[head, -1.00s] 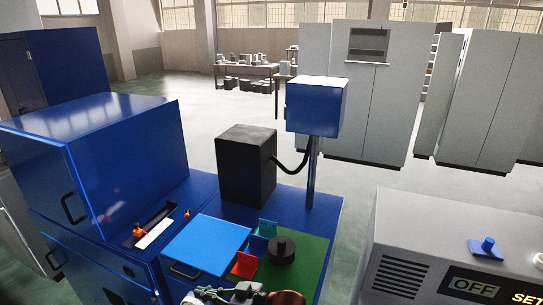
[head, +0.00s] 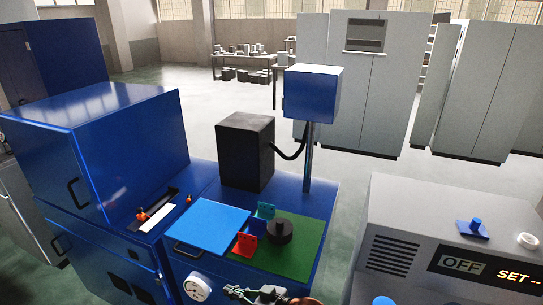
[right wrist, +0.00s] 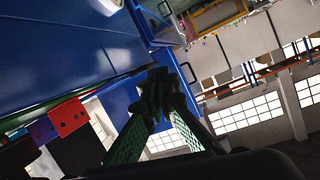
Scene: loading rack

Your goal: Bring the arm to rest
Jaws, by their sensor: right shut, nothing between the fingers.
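My right gripper (head: 236,292) shows at the bottom edge of the head view, in front of the blue workbench and below the green plate. In the right wrist view its dark fingers (right wrist: 160,95) are together with nothing held between them. The fingers are apart from the red block with dark holes (right wrist: 68,117), which lies to their left in that view. My left gripper is not in view.
The blue bench carries a light blue panel (head: 208,226), a green plate (head: 298,255), a black round piece (head: 279,231) and a black box (head: 245,151). A gauge (head: 197,287) is at its front. A grey machine (head: 395,215) stands right, with floor between.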

